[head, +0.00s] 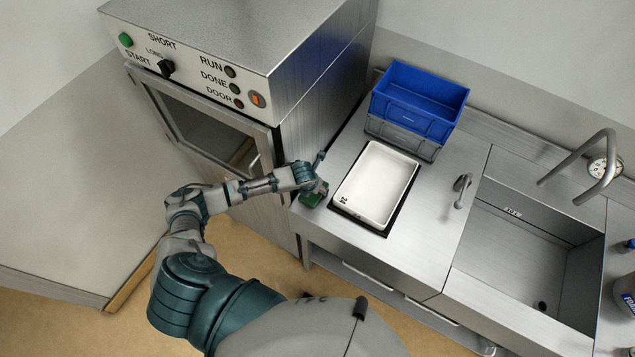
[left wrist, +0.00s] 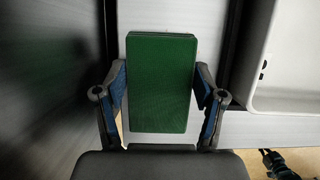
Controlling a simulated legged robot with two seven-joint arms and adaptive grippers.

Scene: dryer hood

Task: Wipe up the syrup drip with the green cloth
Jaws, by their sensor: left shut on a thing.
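The green cloth (left wrist: 160,82) is a flat, dark green folded block in the left wrist view. My left gripper (left wrist: 162,100) is shut on it, with one finger at each side. In the head view my left gripper (head: 314,186) is at the left end of the steel counter, beside the oven-like machine. A bit of the green cloth (head: 311,198) shows under it, at or just above the counter; I cannot tell whether it touches. No syrup drip can be made out in either view; the cloth and gripper may hide it. My right gripper is not seen.
A white tray (head: 359,187) on a black mat lies right of the gripper. Stacked blue (head: 419,102) and grey (head: 401,137) crates stand behind it. The machine (head: 325,105) walls the left side. A sink (head: 515,245) with a tap (head: 606,165) lies right.

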